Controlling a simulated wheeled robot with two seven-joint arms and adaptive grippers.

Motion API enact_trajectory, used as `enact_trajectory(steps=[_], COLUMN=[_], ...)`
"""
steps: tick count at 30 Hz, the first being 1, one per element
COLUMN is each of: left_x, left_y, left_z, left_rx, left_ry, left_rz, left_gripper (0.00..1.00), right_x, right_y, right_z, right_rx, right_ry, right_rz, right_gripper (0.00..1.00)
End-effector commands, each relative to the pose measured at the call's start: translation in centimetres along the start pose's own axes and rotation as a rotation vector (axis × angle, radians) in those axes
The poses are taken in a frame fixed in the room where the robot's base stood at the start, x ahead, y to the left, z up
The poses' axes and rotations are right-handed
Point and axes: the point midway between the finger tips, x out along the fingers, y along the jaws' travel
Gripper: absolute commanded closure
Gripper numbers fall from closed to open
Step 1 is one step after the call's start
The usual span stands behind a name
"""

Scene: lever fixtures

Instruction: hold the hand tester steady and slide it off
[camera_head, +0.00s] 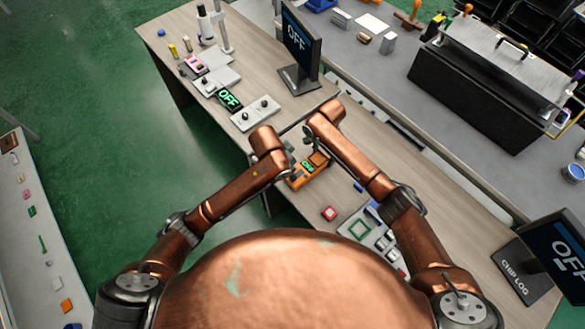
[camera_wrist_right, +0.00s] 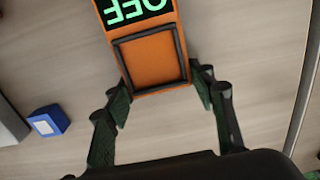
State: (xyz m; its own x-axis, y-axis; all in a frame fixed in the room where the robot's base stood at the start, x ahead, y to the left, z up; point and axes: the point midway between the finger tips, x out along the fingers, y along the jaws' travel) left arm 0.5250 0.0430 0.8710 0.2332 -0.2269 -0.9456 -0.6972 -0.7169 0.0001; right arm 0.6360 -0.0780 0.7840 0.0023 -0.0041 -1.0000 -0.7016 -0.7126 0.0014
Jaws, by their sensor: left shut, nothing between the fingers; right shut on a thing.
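The hand tester is an orange block (camera_head: 306,176) on the wooden bench, in front of my body. In the right wrist view the tester (camera_wrist_right: 152,68) shows a dark-framed square on its orange face and an upside-down green OFF display. My right gripper (camera_wrist_right: 160,90) is shut on the tester, with dark fingers along both sides of its near end. My left gripper (camera_head: 290,147) is shut and empty close to the tester's far side. Its fingertips are small and partly hidden by the arms, so I cannot tell whether they touch it.
A black monitor (camera_head: 301,45) reading OFF stands farther back. A grey panel with knobs (camera_head: 256,113) and a small green OFF display (camera_head: 229,98) lie beyond my left arm. A blue block (camera_wrist_right: 48,121) lies apart.

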Motion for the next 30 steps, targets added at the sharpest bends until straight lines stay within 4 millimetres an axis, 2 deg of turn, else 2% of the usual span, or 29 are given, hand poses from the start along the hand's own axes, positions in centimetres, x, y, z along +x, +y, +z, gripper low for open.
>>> enact_trajectory(steps=[1, 6, 12, 26, 27, 30], left_x=[-1.2, -4.4, -6.8, -7.3, -7.3, -7.3], left_y=[0.0, 0.0, 0.0, 0.1, 0.1, 0.1], left_z=[-0.2, -0.3, -0.3, -0.2, -0.2, -0.3], left_rx=[0.002, 0.002, 0.002, 0.002, 0.002, 0.002], left_ry=[0.007, 0.009, 0.009, 0.008, 0.009, 0.009], left_rz=[-0.001, -0.001, 0.0, 0.0, 0.0, 0.001], left_gripper=[1.0, 1.0, 1.0, 1.0, 1.0, 1.0], right_x=[0.1, 0.1, 0.1, 0.1, 0.1, 0.0], right_y=[0.1, 0.0, -0.1, -0.1, -0.1, -0.1], right_z=[0.1, 0.2, 0.3, 0.4, 0.4, 0.4], right_rx=[-0.001, -0.003, -0.004, -0.005, -0.005, -0.005], right_ry=[0.0, -0.002, -0.005, -0.006, -0.006, -0.006], right_rz=[0.003, 0.002, 0.001, 0.0, 0.0, -0.001], right_gripper=[0.79, 0.79, 0.79, 0.79, 0.49, 0.42])
